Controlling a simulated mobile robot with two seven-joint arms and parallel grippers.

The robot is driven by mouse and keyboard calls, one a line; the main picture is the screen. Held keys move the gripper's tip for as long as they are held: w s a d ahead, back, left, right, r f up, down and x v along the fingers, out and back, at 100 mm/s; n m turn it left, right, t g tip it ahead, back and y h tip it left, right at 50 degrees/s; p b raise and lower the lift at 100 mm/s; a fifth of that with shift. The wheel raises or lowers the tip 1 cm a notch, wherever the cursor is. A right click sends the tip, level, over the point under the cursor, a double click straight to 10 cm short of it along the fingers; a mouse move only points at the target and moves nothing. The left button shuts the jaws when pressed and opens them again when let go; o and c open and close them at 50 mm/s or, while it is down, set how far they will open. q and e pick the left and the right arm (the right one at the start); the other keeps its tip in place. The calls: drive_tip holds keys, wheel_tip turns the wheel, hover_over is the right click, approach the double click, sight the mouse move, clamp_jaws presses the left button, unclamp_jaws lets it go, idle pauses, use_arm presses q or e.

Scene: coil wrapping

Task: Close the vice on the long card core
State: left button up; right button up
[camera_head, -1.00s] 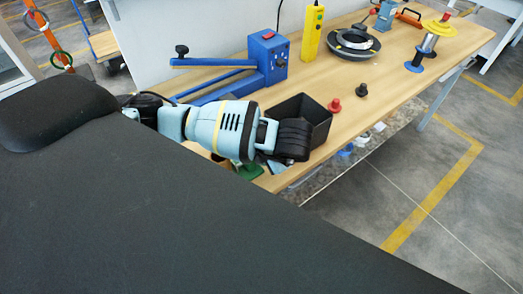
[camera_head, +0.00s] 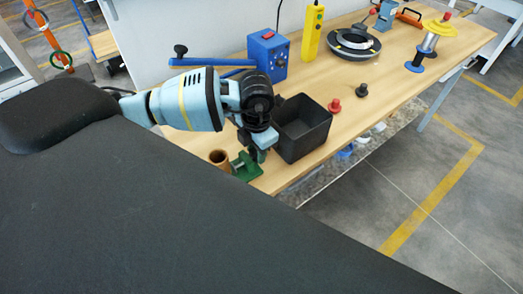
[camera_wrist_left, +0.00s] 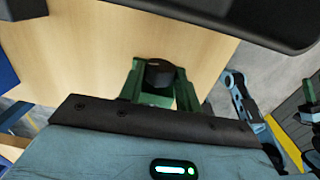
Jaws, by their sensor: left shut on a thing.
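A black open bin (camera_head: 302,132) stands close to the right of my left gripper. A blue box (camera_head: 268,54) with a lever is behind. Red (camera_head: 334,105) and black (camera_head: 361,90) knobs lie further right. The bench front edge is close.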

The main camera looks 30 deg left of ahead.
use_arm(q)
drive_tip(key=shift+h, duration=0.4)
use_arm(e)
drive_tip(key=shift+s+f, duration=0.2)
use_arm(q)
drive_tip(key=shift+f, duration=0.1)
drive_tip(key=shift+w+a+f+g+h+b, duration=0.1)
drive_tip(key=shift+a+f+g+h+b, duration=0.1)
drive_tip(key=shift+g+h+b, duration=0.25)
drive_tip(key=shift+a+f+g+h+b, duration=0.1)
drive_tip(key=shift+a+g+h, duration=0.15)
drive_tip(key=shift+h, duration=0.4)
drive_tip(key=shift+r+h, duration=0.15)
drive_tip(key=shift+h, duration=0.35)
drive_tip(key=shift+r, duration=0.1)
use_arm(e)
drive_tip(key=s+f, duration=0.2)
drive_tip(key=shift+a+f+g, duration=0.1)
drive_tip(key=shift+f+g, duration=0.2)
drive_tip(key=shift+g, duration=0.1)
use_arm(q)
drive_tip(key=o, duration=0.6)
drive_tip(key=shift+w, duration=0.1)
